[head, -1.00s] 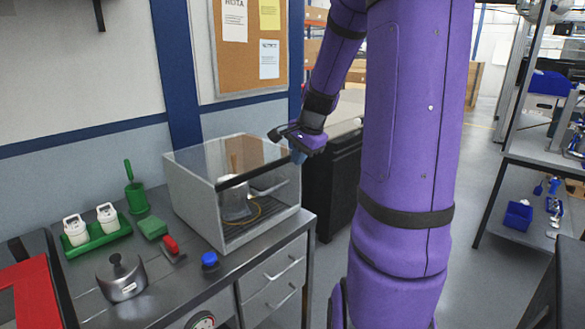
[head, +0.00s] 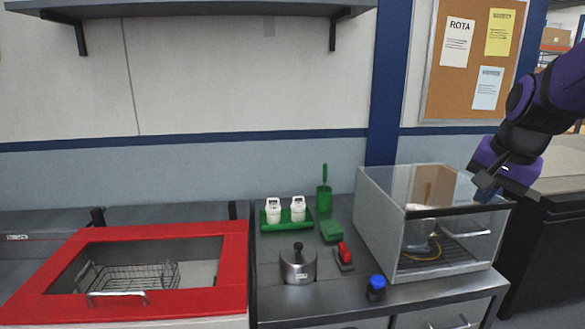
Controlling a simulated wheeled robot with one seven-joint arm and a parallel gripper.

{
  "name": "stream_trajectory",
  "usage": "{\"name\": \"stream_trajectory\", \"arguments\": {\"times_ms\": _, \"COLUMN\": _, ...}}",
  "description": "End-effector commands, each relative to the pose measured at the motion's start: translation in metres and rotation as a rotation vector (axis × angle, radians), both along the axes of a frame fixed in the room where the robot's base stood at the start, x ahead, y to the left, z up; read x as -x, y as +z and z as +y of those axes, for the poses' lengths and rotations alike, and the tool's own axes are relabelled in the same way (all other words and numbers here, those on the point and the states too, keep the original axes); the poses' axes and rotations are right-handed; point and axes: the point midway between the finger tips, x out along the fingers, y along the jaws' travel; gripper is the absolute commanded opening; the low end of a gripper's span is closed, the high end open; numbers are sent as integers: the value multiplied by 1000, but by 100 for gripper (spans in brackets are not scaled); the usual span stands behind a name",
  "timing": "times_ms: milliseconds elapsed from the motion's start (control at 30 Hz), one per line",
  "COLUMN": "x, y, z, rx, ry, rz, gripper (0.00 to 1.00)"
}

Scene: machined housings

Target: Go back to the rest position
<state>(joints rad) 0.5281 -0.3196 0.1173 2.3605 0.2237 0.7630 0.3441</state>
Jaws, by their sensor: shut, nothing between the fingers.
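My gripper (head: 488,188) is at the right of the head view, beside the upper right front corner of a clear-sided box (head: 375,220). It is shut with nothing in it. I cannot tell whether it touches the box. My purple arm comes in from the right edge. Inside the box stands a metal housing (head: 421,225) with a yellowish ring (head: 436,246) by it, partly hidden by the panes.
On the bench are a lidded metal pot (head: 298,268), a red-handled tool (head: 344,256), a blue-capped jar (head: 376,288), a green block (head: 331,230) and a green tray (head: 270,226) with white containers. A red-framed basin (head: 232,275) is at left. A shelf (head: 200,8) hangs above.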

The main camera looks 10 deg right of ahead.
Motion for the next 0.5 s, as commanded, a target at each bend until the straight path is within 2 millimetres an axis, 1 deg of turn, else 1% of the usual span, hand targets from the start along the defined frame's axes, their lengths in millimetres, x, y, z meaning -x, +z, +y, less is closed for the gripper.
{"name": "stream_trajectory", "arguments": {"times_ms": 33, "x": 10, "y": 7, "z": 19, "rx": 33, "ry": 84, "rz": -9, "gripper": 0}}
{"name": "stream_trajectory", "arguments": {"times_ms": 100, "x": 24, "y": 14, "z": 38, "rx": 78, "ry": 193, "rz": -14, "gripper": 0}}
{"name": "stream_trajectory", "arguments": {"times_ms": 200, "x": 47, "y": 21, "z": 63, "rx": 139, "ry": 346, "rz": -26, "gripper": 0}}
{"name": "stream_trajectory", "arguments": {"times_ms": 333, "x": 78, "y": 26, "z": 87, "rx": 216, "ry": 536, "rz": -44, "gripper": 0}}
{"name": "stream_trajectory", "arguments": {"times_ms": 400, "x": 92, "y": 28, "z": 96, "rx": 250, "ry": 623, "rz": -56, "gripper": 0}}
{"name": "stream_trajectory", "arguments": {"times_ms": 500, "x": 109, "y": 28, "z": 104, "rx": 289, "ry": 724, "rz": -66, "gripper": 0}}
